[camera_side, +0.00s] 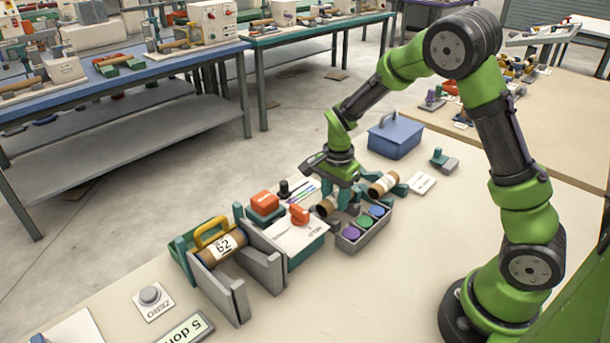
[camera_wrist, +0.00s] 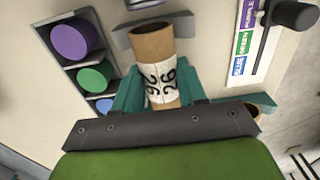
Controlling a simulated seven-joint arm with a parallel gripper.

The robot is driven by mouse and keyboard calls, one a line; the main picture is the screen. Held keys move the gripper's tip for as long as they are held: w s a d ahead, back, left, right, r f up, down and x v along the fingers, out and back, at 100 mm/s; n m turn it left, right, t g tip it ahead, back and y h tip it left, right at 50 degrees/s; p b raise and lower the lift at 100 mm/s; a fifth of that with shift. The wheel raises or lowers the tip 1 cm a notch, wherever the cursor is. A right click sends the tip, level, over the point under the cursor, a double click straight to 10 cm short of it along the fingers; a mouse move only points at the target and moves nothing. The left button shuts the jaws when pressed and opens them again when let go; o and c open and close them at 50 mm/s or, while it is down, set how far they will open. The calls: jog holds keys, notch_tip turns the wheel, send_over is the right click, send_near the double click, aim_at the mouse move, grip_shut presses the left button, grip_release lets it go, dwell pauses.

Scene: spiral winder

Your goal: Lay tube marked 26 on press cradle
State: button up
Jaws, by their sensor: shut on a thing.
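My gripper (camera_side: 343,196) is low over the bench, its teal fingers closed around a brown cardboard tube (camera_side: 327,206). In the wrist view the tube (camera_wrist: 153,43) lies between the fingers (camera_wrist: 155,92), and its white label shows 26 and a second number. A grey curved support (camera_wrist: 124,37) is by the tube's far end; I cannot tell whether they touch. A second tube (camera_side: 222,246), labelled 62 as seen, lies between grey walls under a yellow handle (camera_side: 210,229) at the front left. I cannot tell for sure which fixture is the press cradle.
A grey box (camera_side: 352,245) with purple, green and blue round pieces stands close beside my gripper. Another tube (camera_side: 383,185) lies behind it. Orange-topped fixtures (camera_side: 264,203), a blue case (camera_side: 395,136) and a ZERO button (camera_side: 150,296) are around. The front right bench is clear.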

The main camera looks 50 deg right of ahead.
aim_at(335, 195)
jog(key=shift+f, duration=0.55)
jog(key=o, duration=1)
jog(key=shift+r, duration=0.1)
notch_tip(335, 195, up, 12)
jog(key=s+a+r+n+t, duration=0.2)
jog(key=s+r+n, duration=0.1)
jog(key=s+n, duration=0.1)
jog(key=s+a+r+n+t+y, duration=0.1)
jog(key=s+a+r+n+t, duration=0.1)
jog(key=s+n, duration=0.3)
jog(key=s+a+r+n+t+y, duration=0.1)
jog(key=s+a+r+n+t, duration=0.2)
jog(key=s, duration=0.4)
jog(key=shift+s+a+r+n, duration=0.15)
jog(key=shift+a+r+n, duration=0.05)
jog(key=shift+r+n, duration=0.3)
jog(key=shift+s+a+r+n, duration=0.1)
jog(key=shift+a+r+n, duration=0.05)
jog(key=shift+r+n, duration=0.3)
